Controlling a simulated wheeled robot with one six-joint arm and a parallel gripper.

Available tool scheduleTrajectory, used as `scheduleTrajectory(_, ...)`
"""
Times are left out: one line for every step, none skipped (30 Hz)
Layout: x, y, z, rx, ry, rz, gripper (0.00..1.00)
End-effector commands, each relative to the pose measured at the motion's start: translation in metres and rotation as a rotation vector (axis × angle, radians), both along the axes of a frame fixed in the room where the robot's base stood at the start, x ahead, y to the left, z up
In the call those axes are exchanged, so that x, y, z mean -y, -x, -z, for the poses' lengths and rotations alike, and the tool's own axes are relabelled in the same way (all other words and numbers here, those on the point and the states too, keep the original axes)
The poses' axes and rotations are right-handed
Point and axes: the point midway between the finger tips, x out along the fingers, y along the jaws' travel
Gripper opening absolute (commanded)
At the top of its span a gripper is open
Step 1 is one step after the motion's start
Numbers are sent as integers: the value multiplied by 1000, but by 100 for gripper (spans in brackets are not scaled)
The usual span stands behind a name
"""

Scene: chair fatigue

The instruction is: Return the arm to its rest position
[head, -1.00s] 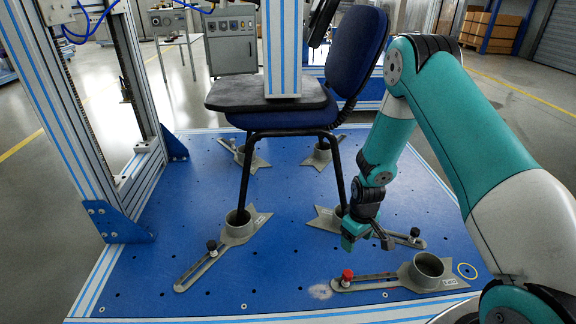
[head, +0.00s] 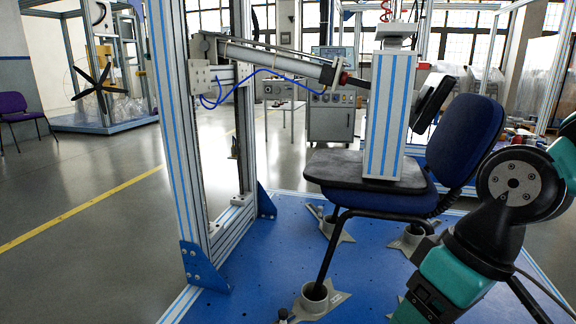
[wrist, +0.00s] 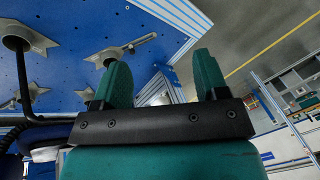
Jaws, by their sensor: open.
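My gripper (wrist: 162,72) shows in the wrist view with its two teal fingers apart and nothing between them. Beyond the fingers are the blue platform's edge and the grey floor. In the head view my folded arm (head: 505,215) fills the lower right, in front of the platform and right of the chair; I cannot make out the fingertips there. The blue office chair (head: 465,140) stands on the blue platform (head: 255,290), its visible front leg in a grey holder (head: 320,298).
A metal frame (head: 178,130) rises left of the chair, with a test arm (head: 270,58) reaching across. A grey column (head: 388,115) presses on the seat. A grey cabinet (head: 330,117) stands behind. The left floor is mostly clear, with a purple chair (head: 14,104) far left.

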Motion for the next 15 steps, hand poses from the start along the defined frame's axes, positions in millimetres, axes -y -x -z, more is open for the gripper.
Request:
scheduleTrajectory(-3, 15, -9, 8, -8, -22, 67)
scheduleTrajectory(-5, 24, -13, 8, -13, -33, 67)
scheduleTrajectory(-7, 35, -17, 8, -16, -47, 67)
scheduleTrajectory(-8, 44, -20, 10, -20, -60, 67)
scheduleTrajectory(-9, 52, -23, 10, -23, -72, 67)
scheduleTrajectory(-9, 53, -38, 5, -22, -70, 67)
scheduleTrajectory(-9, 52, -47, 3, -22, -68, 67)
scheduleTrajectory(-9, 51, -54, 2, -21, -68, 67)
scheduleTrajectory(-9, 51, -63, 2, -21, -68, 67)
scheduleTrajectory(-9, 51, -69, 3, -22, -67, 67)
scheduleTrajectory(-9, 51, -77, 3, -22, -67, 67)
scheduleTrajectory(-9, 51, -86, 3, -22, -67, 67)
scheduleTrajectory(-9, 51, -94, 3, -22, -67, 67)
scheduleTrajectory(-9, 51, -103, 3, -21, -67, 67)
scheduleTrajectory(-9, 50, -114, 4, -21, -67, 67)
